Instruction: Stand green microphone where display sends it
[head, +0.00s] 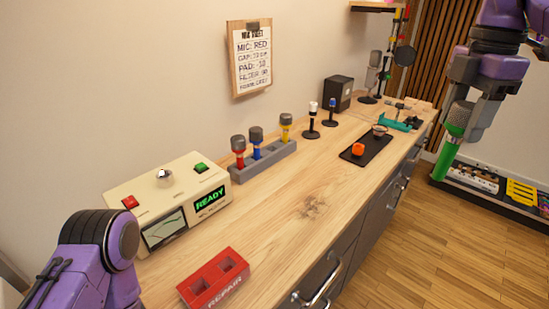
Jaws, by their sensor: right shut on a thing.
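The green microphone (447,155) hangs in my right gripper (472,106) at the right, tilted, its grey mesh head up and green body down. It is held in the air, beyond the counter's front edge. The display (210,199) on the cream box (160,187) at the left reads READY in green. A grey rack (268,161) behind it holds red, blue and yellow microphones. A red holder (213,281) marked REPAIR has two square openings, both empty. My left arm shows at the bottom left, but its gripper is out of view.
The wooden counter (300,215) is clear in the middle. A black mat (366,150) holds an orange item (358,149). Two small microphones on stands, a dark speaker (338,93) and a teal tool (398,122) stand farther back. A clipboard (250,58) hangs on the wall.

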